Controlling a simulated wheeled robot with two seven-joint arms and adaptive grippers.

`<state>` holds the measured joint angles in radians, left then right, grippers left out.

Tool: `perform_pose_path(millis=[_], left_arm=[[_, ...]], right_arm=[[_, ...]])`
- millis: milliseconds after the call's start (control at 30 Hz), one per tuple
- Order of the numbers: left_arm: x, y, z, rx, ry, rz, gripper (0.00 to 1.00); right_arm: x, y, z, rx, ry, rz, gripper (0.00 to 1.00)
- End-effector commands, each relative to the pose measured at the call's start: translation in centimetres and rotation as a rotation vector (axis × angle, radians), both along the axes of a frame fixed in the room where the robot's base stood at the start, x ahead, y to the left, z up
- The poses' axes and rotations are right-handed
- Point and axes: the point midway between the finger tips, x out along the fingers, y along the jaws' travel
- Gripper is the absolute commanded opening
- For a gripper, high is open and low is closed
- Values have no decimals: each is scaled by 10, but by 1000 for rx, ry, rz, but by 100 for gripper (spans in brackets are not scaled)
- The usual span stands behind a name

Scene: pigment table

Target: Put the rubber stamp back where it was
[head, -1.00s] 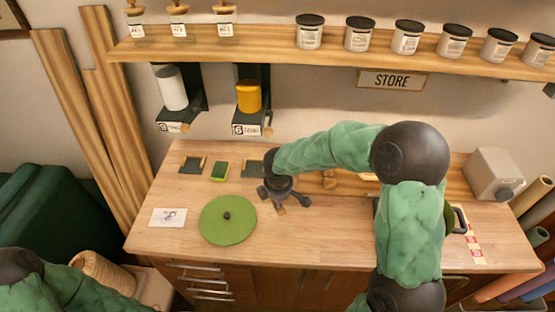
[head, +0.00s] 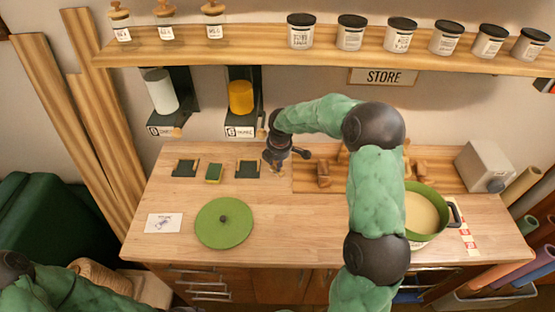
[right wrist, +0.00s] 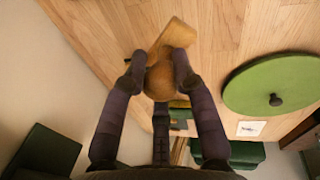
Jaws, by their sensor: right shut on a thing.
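My right gripper (head: 278,163) is shut on a wooden rubber stamp (right wrist: 160,76). In the right wrist view the fingers close around its rounded handle, and its pale wooden base (right wrist: 172,36) shows beyond. In the head view the stamp is mostly hidden under the gripper, just right of the right dark pad (head: 247,169). I cannot tell whether it touches the table. A wooden board (head: 303,184) with other wooden stamps (head: 323,173) lies to the right, partly behind my right arm. My left gripper is not in view.
A green pad (head: 213,173) and another dark pad (head: 185,168) lie left. A green lid (head: 223,222) and a card (head: 163,223) lie in front. A green pot (head: 433,234) stands right. Two wall holders hang behind. The table's front middle is clear.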

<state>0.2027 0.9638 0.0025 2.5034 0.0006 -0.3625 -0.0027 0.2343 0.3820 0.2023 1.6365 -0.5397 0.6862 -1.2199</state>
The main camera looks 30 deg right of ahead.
Motion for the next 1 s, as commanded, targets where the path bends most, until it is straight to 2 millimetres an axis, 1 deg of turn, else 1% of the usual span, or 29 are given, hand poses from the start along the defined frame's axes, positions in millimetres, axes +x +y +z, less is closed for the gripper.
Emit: perform_pose_path(millis=[33, 100, 300, 367, 400, 433, 667, 767, 900, 1000], left_arm=[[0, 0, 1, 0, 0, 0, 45], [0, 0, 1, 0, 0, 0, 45], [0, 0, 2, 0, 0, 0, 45], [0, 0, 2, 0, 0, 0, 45], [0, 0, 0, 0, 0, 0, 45], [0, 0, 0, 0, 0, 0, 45], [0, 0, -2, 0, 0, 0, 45], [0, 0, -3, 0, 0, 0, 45], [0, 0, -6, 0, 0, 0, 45], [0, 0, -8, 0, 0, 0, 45]], right_arm=[[11, -6, -1, -1, -1, -1, 7], [23, -14, -1, 0, -1, -2, 7], [55, -34, -1, -1, -1, -1, 7], [63, -38, 0, 0, -1, -1, 7], [60, -37, -9, 2, 5, 1, 7], [60, -37, -13, 1, 4, 1, 7], [60, -37, -26, 0, 0, 0, 7], [60, -37, -38, 1, 3, 0, 7], [59, -37, -61, 1, 4, 1, 7], [63, -38, -70, 0, 0, 0, 7]])
